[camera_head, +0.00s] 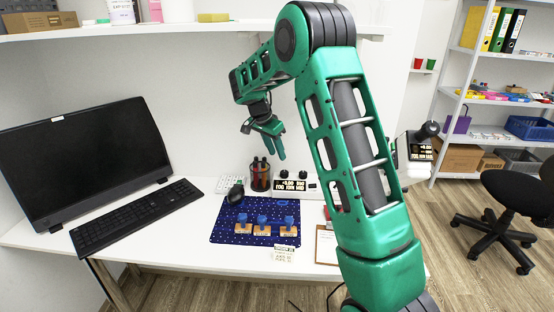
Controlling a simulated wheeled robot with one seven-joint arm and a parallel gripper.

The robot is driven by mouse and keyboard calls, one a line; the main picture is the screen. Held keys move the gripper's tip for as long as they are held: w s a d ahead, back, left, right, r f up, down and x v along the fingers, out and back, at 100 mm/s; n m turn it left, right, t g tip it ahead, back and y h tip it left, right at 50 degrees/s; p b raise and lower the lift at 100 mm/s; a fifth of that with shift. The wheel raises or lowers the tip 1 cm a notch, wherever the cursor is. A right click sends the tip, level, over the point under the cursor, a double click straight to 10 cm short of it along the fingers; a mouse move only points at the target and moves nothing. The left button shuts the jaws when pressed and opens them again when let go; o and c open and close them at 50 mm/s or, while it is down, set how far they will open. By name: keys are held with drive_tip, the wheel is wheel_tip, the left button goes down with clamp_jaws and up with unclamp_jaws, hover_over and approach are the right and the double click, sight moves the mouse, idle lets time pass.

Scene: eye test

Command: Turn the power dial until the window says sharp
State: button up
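A low white box (312,191) with black knobs (303,174) on top and a dark window with pale lettering (298,185) stands at the back of the white desk. The window seems to show a number above a line of letters starting with "FOG", but it is too small to read surely. A similar lit window (421,152) shows on a unit right of my arm, with a black ball-shaped part (431,130) above it. I cannot tell which knob is the power dial. My gripper (264,146) is open and empty, in the air up and left of the white box.
A blue dotted mat (226,228) holds three blue-topped wooden pieces (262,228). A clipboard (326,246) lies right. Keyboard (135,214) and monitor (85,155) fill the left. My arm hides part of the desk.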

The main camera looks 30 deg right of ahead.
sight(284, 171)
drive_tip(key=s+d+n+t+y, duration=0.3)
drive_tip(key=s+d+n+y, duration=0.15)
drive_tip(key=n, duration=1.25)
drive_tip(key=shift+y, duration=0.35)
drive_tip(key=x, duration=0.7)
drive_tip(key=w+x, duration=0.1)
drive_tip(key=x, duration=0.2)
drive_tip(key=shift+w+d+f, duration=0.2)
drive_tip(key=shift+d, duration=0.15)
